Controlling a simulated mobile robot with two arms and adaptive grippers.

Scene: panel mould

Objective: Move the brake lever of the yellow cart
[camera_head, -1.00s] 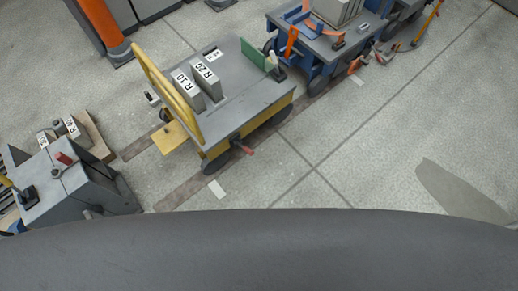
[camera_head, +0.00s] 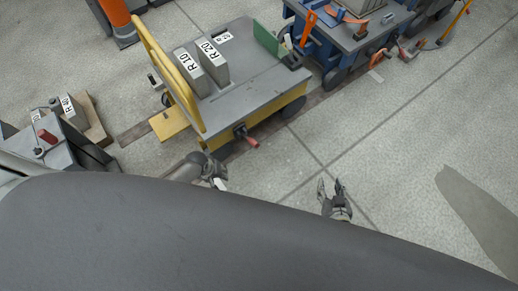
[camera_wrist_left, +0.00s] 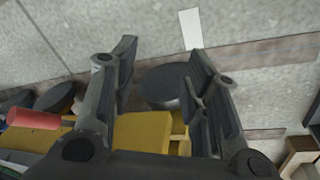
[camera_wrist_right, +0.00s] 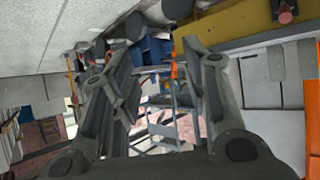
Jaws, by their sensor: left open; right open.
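The yellow cart (camera_head: 255,98) stands in the upper middle of the head view, with a grey deck and a yellow push bar. Its brake lever (camera_head: 252,141) has a red grip and sticks out from the near side. The red grip also shows in the left wrist view (camera_wrist_left: 33,119), left of the fingers, and in the right wrist view (camera_wrist_right: 285,16) at the top right. My left gripper (camera_head: 218,174) is open and empty, below and left of the lever, apart from it. My right gripper (camera_head: 332,190) is open and empty, below and right of the lever.
Grey boxes marked R10 (camera_head: 191,74) and R20 (camera_head: 215,64) stand on the deck. A blue cart (camera_head: 345,55) stands at the right behind. A grey machine (camera_head: 60,150) is at the left.

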